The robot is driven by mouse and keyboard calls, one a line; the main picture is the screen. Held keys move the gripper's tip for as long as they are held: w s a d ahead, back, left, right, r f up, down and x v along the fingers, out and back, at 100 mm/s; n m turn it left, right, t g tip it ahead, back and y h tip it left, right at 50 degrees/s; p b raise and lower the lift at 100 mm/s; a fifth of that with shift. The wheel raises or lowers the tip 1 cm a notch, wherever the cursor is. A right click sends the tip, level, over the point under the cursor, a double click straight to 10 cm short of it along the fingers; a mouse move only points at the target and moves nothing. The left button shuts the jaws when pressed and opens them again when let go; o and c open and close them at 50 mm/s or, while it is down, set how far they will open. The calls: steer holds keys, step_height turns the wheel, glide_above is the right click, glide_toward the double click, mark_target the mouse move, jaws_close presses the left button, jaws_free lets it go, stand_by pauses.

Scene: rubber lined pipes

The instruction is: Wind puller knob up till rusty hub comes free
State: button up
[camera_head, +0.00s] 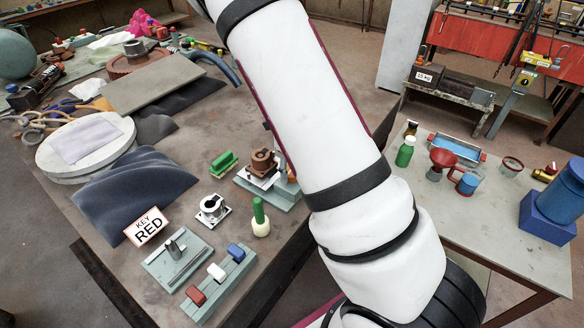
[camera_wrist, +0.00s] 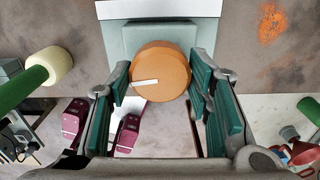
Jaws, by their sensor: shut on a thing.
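The puller knob (camera_wrist: 165,65) is a round orange-brown disc with a white pointer mark toward its left side. It stands in front of a pale green block in the wrist view. My gripper (camera_wrist: 160,88) has its green-padded fingers on both sides of the knob and is shut on it. In the head view a rusty brown hub (camera_head: 263,160) sits on the pale green puller base (camera_head: 274,195), just left of my arm. My arm hides the right part of that fixture and my gripper there. In the wrist view the hub cannot be made out.
A second table (camera_head: 500,240) with bottles stands right, beyond a gap.

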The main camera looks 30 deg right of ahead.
steer(key=m, duration=0.6)
steer(key=shift+m, duration=0.3)
steer(key=m, duration=0.5)
steer(key=shift+m, duration=0.3)
steer(key=o, duration=1.1)
steer(key=shift+o, duration=0.2)
step_height(320, 180, up, 12)
